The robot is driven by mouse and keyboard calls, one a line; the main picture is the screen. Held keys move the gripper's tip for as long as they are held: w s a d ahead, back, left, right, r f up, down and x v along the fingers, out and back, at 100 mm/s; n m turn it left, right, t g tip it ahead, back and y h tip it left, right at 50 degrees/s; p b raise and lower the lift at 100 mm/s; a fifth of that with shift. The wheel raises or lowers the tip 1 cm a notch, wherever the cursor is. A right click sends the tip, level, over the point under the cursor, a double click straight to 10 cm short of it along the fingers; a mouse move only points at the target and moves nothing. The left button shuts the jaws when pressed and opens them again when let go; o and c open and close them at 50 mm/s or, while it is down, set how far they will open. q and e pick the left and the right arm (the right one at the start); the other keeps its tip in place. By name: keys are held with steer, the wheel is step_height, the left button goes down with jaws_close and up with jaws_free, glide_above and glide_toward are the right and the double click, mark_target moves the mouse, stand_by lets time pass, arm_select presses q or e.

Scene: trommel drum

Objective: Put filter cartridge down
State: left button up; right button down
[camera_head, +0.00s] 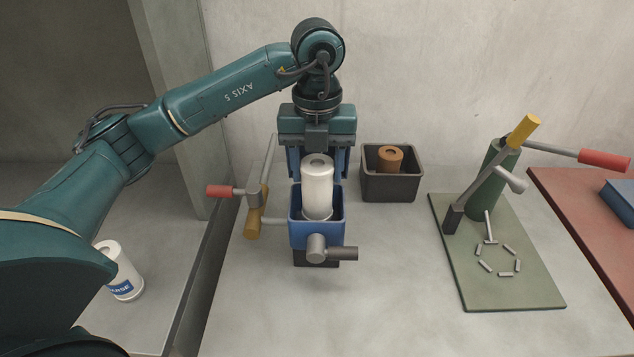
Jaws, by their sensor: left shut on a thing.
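The white filter cartridge (318,192), a cylinder with a small hole in its top, stands upright at the blue square housing (316,234). Its lower end is inside or just over the housing's opening; the front rim makes it hard to tell whether it rests on the bottom. My left gripper (317,176) comes from behind and above, with its blue fingers on either side of the cartridge, shut on it. My right gripper is not in view.
A dark bin (391,186) with a brown cylinder (390,158) stands behind right. A red-handled lever (222,191) is left of the housing. A green board (500,285) with a clamp and small pins lies right. A white labelled cylinder (122,275) stands far left. Front table is clear.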

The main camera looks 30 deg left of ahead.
arm_select(q)
steer(key=shift+f, duration=2)
steer(key=o, duration=1.3)
steer(key=shift+o, duration=0.2)
step_height(320, 180, up, 12)
steer(key=shift+r, duration=0.2)
